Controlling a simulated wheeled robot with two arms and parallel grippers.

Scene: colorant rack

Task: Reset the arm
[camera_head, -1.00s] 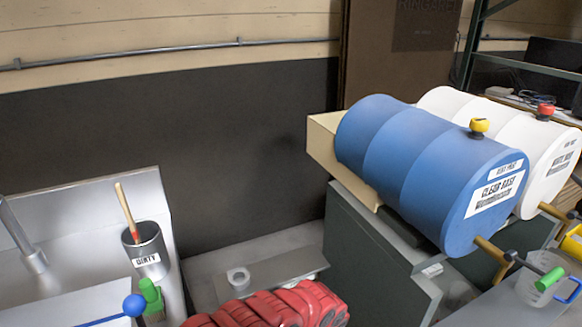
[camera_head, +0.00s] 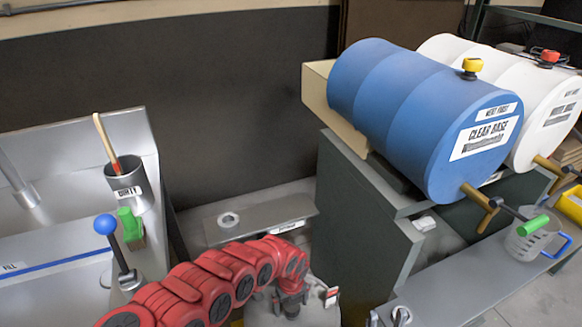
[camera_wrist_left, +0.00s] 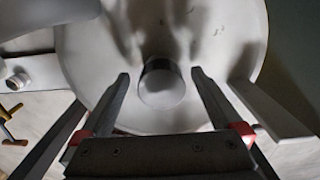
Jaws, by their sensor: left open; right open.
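My left arm is red and comes in from the lower left in the head view. Its dark gripper (camera_head: 290,302) hangs down at the end of the arm, in front of the dark green cabinet, and is small there. In the left wrist view my left gripper (camera_wrist_left: 160,76) is open, with its two dark fingers apart. Between the fingertips in that view is a short grey cylinder (camera_wrist_left: 162,84) on a large pale round surface (camera_wrist_left: 100,45). I cannot tell how far it is from the fingers, and nothing is gripped. My right gripper is not in view.
A blue drum (camera_head: 400,110) and a white drum (camera_head: 545,115) lie on the cabinet (camera_head: 365,215) at right. A measuring jug (camera_head: 528,243) stands below their taps. At left are a steel sink, a DIRTY cup (camera_head: 125,186) with a brush, and a blue-knobbed lever (camera_head: 105,224).

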